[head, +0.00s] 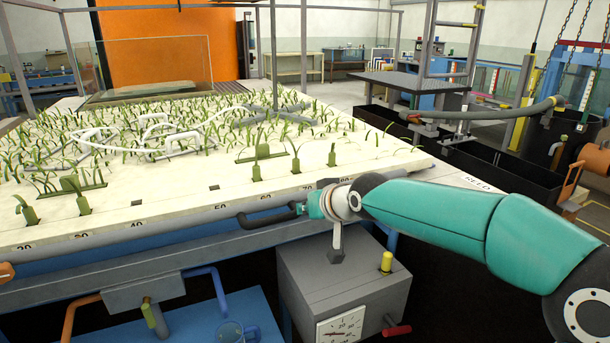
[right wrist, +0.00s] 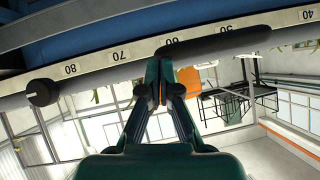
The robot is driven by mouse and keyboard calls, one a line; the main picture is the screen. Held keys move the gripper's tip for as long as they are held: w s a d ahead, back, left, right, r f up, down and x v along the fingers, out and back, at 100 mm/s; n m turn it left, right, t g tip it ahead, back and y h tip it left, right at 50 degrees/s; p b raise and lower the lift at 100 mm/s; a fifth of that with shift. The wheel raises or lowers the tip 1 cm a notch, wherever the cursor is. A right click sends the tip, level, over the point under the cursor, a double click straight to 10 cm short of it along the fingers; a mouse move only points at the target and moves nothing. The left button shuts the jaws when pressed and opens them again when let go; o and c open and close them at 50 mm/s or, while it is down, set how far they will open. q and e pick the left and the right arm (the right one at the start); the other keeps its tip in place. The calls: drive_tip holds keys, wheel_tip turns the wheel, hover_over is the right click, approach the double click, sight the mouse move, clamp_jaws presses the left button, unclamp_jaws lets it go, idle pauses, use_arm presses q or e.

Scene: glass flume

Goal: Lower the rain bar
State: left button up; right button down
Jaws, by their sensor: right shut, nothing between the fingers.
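A long grey tube (head: 200,222) runs along the near edge of the white planted bed (head: 345,150), below a number scale. I cannot tell for certain whether it is the rain bar. A black bent handle (head: 268,216) sticks out from it; in the right wrist view it is a dark rounded bar (right wrist: 215,42) below the scale. My right gripper (head: 304,207) is at the right end of this handle. In the wrist view its fingers (right wrist: 164,72) are together, tips close to the handle's left end, with nothing between them. Contact is unclear. My left gripper is out of view.
A grey box (head: 345,275) with a dial, a yellow knob (head: 386,262) and a red handle (head: 397,330) stands below my right forearm. A black round knob (right wrist: 42,92) is on the tube in the wrist view. Black tanks (head: 500,165) stand back right.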

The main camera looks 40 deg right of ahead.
wheel_tip(320, 180, down, 16)
drive_tip(key=b, duration=1.2)
drive_tip(key=shift+r, duration=0.15)
